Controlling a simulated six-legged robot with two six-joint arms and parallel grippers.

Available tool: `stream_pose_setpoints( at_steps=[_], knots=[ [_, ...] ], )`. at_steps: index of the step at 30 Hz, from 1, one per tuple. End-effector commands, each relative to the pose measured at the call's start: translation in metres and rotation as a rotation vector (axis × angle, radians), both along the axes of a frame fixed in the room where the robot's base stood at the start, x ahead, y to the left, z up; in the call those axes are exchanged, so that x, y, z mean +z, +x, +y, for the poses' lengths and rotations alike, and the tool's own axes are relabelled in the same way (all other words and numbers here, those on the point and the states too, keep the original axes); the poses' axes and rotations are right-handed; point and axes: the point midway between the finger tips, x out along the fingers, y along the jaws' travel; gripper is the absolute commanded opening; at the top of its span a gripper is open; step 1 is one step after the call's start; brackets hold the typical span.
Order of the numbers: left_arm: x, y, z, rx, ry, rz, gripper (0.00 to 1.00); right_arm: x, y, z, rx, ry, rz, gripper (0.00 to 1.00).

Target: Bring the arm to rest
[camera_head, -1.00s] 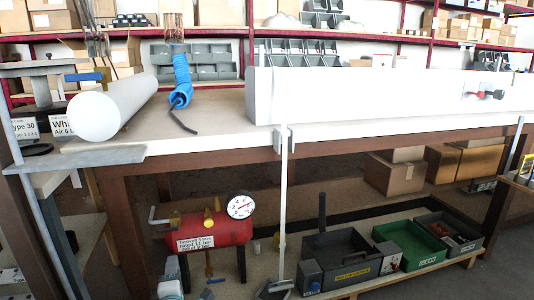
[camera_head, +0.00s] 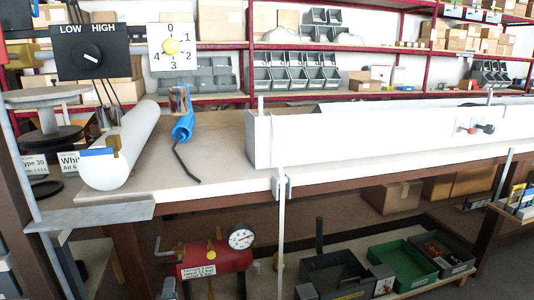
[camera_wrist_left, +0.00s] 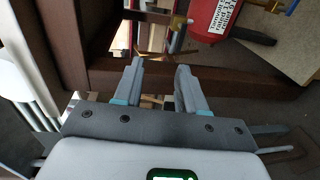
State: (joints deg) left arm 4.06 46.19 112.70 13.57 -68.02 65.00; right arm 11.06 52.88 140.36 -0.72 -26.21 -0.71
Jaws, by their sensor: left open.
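In the left wrist view my left gripper (camera_wrist_left: 160,72) is open, its two grey fingers apart with nothing between them. Dark brown beams of the bench frame (camera_wrist_left: 210,82) lie just beyond the fingertips. A red tank (camera_wrist_left: 213,18) shows beyond them at the upper right. I cannot make out my left gripper clearly in the head view. My right gripper is in neither view.
The workbench (camera_head: 225,160) carries a long white box profile (camera_head: 385,135), a white roll (camera_head: 120,150) and a blue coiled hose (camera_head: 183,128). The red tank (camera_head: 215,262) and a green tray (camera_head: 400,265) sit below. A dial panel (camera_head: 92,52) stands at upper left.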

Motion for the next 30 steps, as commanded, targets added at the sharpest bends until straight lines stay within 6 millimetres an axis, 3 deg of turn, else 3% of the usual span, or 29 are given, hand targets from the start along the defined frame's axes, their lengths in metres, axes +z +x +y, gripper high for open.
stream_pose_setpoints(
  at_steps=[1, 5, 11, 17, 21, 25, 27, 30],
  knots=[
    [0.025, -0.006, -0.003, -0.013, -0.002, 0.038, 0.40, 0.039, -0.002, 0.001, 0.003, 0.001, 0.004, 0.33],
    [0.034, -0.024, -0.011, -0.059, 0.011, 0.151, 0.40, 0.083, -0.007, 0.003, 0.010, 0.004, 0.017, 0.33],
    [0.041, -0.067, -0.031, -0.182, 0.072, 0.377, 0.40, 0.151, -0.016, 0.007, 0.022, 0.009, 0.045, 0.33],
    [0.045, -0.134, -0.061, -0.399, 0.173, 0.651, 0.40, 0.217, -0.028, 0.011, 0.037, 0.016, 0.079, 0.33],
    [0.049, -0.204, -0.088, -0.644, 0.269, 0.860, 0.40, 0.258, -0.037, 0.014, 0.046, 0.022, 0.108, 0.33],
    [0.039, -0.271, -0.112, -0.924, 0.368, 1.007, 0.40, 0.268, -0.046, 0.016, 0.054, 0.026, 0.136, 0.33],
    [0.030, -0.303, -0.122, -1.080, 0.424, 1.054, 0.40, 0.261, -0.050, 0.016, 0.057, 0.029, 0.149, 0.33],
    [0.029, -0.340, -0.132, -1.298, 0.510, 1.084, 0.40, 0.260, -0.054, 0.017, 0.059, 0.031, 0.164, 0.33]
  ],
)
